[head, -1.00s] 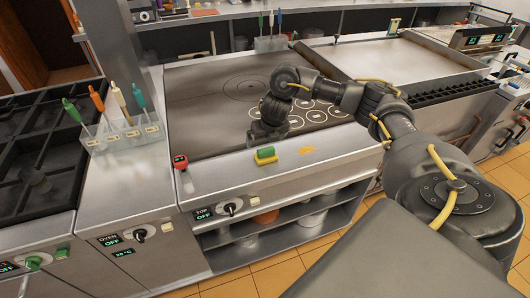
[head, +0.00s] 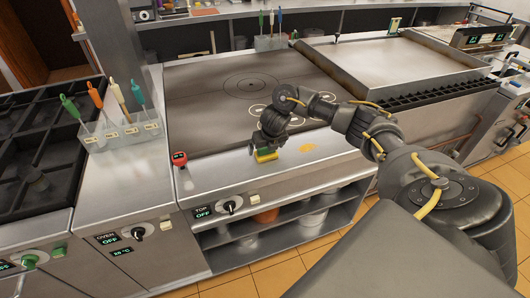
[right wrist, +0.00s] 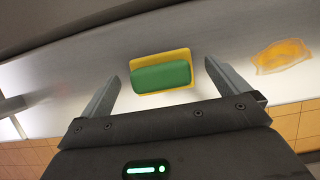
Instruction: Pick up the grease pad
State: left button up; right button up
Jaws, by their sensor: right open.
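The grease pad (head: 266,156), a small block with a green top and yellow base, lies on the steel front ledge of the cooktop. It also shows in the right wrist view (right wrist: 162,74), between and just beyond the two fingertips. My right gripper (head: 258,146) is open above the pad, with one finger on each side and no visible contact. Its fingers show in the right wrist view (right wrist: 160,80). The gripper partly hides the pad in the head view. My left gripper is not in view.
A yellow grease smear (head: 308,148) lies on the ledge right of the pad. A small red-topped device (head: 180,159) stands to the left. The flat cooktop (head: 205,105) lies behind. A holder with several brushes (head: 122,134) stands farther left.

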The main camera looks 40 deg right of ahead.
jog(key=shift+x, duration=1.2)
jog(key=c, duration=1)
jog(key=shift+r, duration=0.1)
jog(key=shift+r+b, duration=0.5)
jog(key=shift+r, duration=0.1)
jog(key=r, duration=0.1)
jog(key=a+r, duration=0.1)
jog(key=r, duration=0.1)
jog(key=shift+s+r, duration=0.1)
jog(key=shift+s, duration=0.05)
jog(key=shift+s+a+r+p, duration=0.85)
jog(key=shift+s+a+r, duration=0.4)
jog(key=shift+a, duration=0.65)
jog(key=shift+s+a+r+p, duration=0.9)
jog(key=shift+a+r, duration=0.7)
jog(key=shift+a, duration=0.25)
jog(key=shift+s+a+r+p, duration=0.8)
jog(key=shift+s+a+r, duration=0.5)
jog(key=shift+a, duration=0.6)
